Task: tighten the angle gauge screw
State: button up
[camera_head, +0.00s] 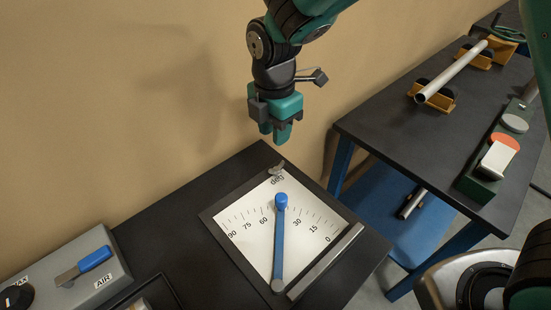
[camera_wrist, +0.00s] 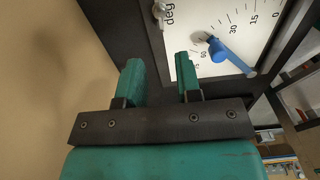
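The angle gauge (camera_head: 240,232) is a white plate with a degree scale, set in a dark frame on the black table. A small grey wing-shaped screw (camera_head: 277,168) sits at its top edge by the "deg" mark; it also shows at the top of the wrist view (camera_wrist: 159,11). The blue gauge arm (camera_head: 280,240) with a round knob points between 60 and 30. My gripper (camera_head: 281,132) hangs above the table, over the screw's side of the gauge and apart from it. In the wrist view its green fingers (camera_wrist: 160,80) are apart with nothing between them.
A grey box (camera_head: 75,278) with a blue lever marked AIR stands at the lower left. A metal bar (camera_head: 325,262) lies along the gauge's right side. A second dark table (camera_head: 395,128) at right bears a pipe (camera_head: 452,72) on yellow supports. The tan wall is close behind.

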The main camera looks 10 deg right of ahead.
aim_at(277, 168)
notch_tip(277, 168, down, 10)
jog(key=shift+f+p, duration=0.1)
jog(key=shift+p, duration=0.85)
jog(key=shift+c, duration=0.2)
grip_shut()
